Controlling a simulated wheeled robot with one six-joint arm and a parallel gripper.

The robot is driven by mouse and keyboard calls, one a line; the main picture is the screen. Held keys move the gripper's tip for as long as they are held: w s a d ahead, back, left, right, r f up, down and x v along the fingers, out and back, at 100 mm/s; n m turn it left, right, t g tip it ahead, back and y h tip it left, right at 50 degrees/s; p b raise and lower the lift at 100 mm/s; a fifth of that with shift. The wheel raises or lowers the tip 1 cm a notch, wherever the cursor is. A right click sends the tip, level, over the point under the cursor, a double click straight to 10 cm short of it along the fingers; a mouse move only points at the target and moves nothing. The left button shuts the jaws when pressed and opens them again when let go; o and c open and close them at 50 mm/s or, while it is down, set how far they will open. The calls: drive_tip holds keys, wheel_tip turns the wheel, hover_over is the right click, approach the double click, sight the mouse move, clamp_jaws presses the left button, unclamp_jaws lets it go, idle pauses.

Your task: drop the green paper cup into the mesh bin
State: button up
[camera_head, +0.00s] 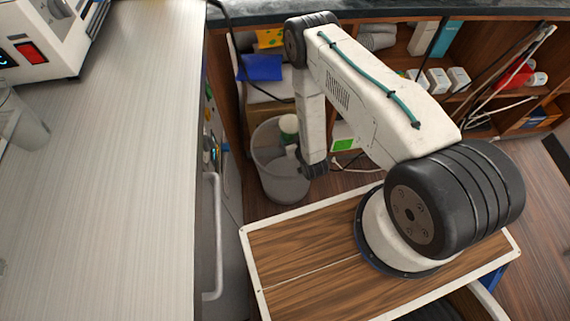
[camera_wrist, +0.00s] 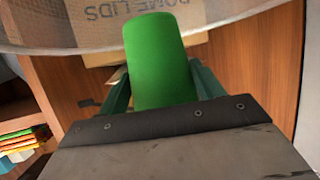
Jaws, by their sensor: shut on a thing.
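The green paper cup (camera_wrist: 155,58) is between the two fingers of my gripper (camera_wrist: 162,82) in the wrist view, and the gripper is shut on it. In the head view the cup (camera_head: 289,125) shows as a small pale and green shape at my gripper (camera_head: 292,149), over the mesh bin. The grey mesh bin (camera_head: 284,190) stands on the floor beyond the wooden board, with its mouth up. Its mesh wall (camera_wrist: 55,35) crosses the top of the wrist view. My arm hides the bin's right side in the head view.
A cardboard box marked as dome lids (camera_wrist: 100,18) shows behind the mesh. Wooden shelves (camera_head: 400,75) with boxes stand behind the bin. A long pale counter (camera_head: 120,180) runs along the left, with a machine (camera_head: 45,40) on it.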

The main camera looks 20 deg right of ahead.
drive_tip(key=shift+f, duration=0.1)
drive_tip(key=o, duration=1.1)
drive_tip(key=v, duration=0.7)
drive_tip(key=shift+s, duration=0.4)
drive_tip(key=shift+a, duration=0.1)
